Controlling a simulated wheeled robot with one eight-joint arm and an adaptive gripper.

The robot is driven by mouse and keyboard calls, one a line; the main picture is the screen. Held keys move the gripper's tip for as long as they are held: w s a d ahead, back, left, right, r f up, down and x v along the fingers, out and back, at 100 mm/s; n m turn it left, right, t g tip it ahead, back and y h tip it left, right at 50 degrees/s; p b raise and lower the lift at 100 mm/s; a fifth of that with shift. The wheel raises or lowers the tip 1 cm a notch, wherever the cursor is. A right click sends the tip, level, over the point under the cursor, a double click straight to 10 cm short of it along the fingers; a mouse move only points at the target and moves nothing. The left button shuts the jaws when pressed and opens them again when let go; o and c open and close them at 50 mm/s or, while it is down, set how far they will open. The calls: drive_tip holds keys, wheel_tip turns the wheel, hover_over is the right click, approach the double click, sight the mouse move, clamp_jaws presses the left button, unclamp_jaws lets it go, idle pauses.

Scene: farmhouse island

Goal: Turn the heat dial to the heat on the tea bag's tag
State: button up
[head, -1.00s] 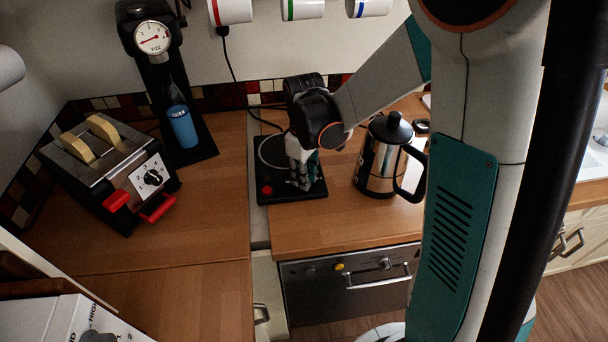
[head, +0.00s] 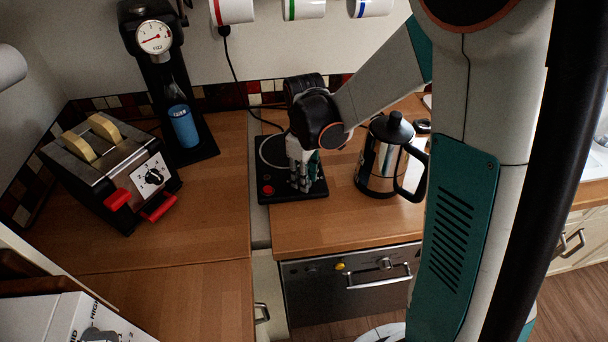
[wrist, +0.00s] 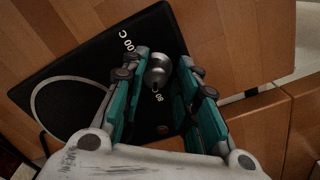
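The heat dial is a small silver knob (wrist: 158,70) on a black hot plate (wrist: 72,78). White markings beside it read "80" and what looks like part of "100 C". My gripper (wrist: 166,78) points down over the plate with a teal finger on either side of the knob. The fingers stand apart, with a visible gap beside the knob; firm contact cannot be seen. In the head view my gripper (head: 302,184) hides the dial on the black hot plate (head: 264,174). I cannot make out a tea bag or its tag in either view.
A steel kettle (head: 379,164) stands close to the right of the hot plate. A toaster (head: 90,181) and a black stand with a gauge (head: 154,38) and blue bottle (head: 183,127) are left. A red button (head: 268,190) is on the plate's front corner. The wooden counter (head: 215,205) between is clear.

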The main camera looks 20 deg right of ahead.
drive_tip(key=shift+w+d, duration=0.25)
drive_tip(key=shift+s, duration=0.1)
wheel_tip(320, 180, up, 12)
idle(0.5)
drive_tip(key=shift+r, duration=0.1)
idle(0.4)
drive_tip(key=s+r+m+t, duration=0.1)
drive_tip(key=s+m+t, duration=0.2)
drive_tip(key=s, duration=0.5)
drive_tip(key=s+r+m+t, duration=0.2)
drive_tip(key=s+m+t, duration=0.2)
drive_tip(key=s, duration=0.4)
drive_tip(key=shift+s+r+m, duration=0.25)
drive_tip(key=shift+r+m, duration=0.05)
drive_tip(key=shift+m, duration=0.3)
